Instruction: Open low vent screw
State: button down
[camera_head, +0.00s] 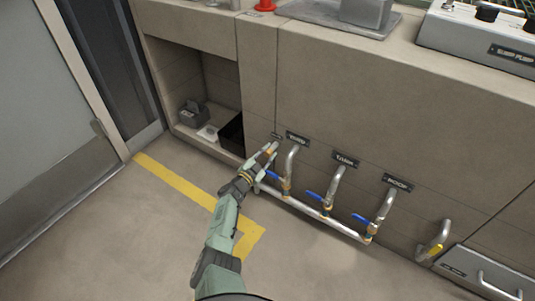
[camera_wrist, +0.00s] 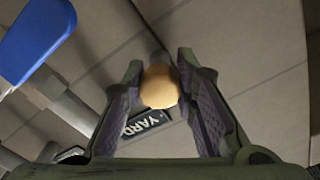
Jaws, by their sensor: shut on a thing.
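A round tan-yellow knob (camera_wrist: 160,87), which looks like the low vent screw head, sits between the fingers of my gripper in the wrist view. My gripper (camera_head: 268,150) is shut on it, with one finger on each side. The padded inner faces of the fingers show at the knob's left and right. In the head view my gripper is low at the wall, left of the first vertical pipe. There the fingers mostly hide the screw. I cannot tell how far the screw is turned.
Blue valve handles (camera_head: 315,196) sit on the silver pipes right of my gripper; one blue handle (camera_wrist: 38,38) is close in the wrist view. A YARD label (camera_wrist: 147,124) is behind the fingers. A yellow-handled valve (camera_head: 437,249) is at right. Open floor (camera_head: 150,235) lies left.

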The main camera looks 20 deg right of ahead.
jog(key=shift+r, duration=0.1)
jog(key=c, duration=1.3)
grip_release()
jog(key=shift+s+a, duration=0.2)
jog(key=shift+a, duration=0.2)
jog(key=shift+v, duration=3.3)
jog(key=shift+s, duration=0.1)
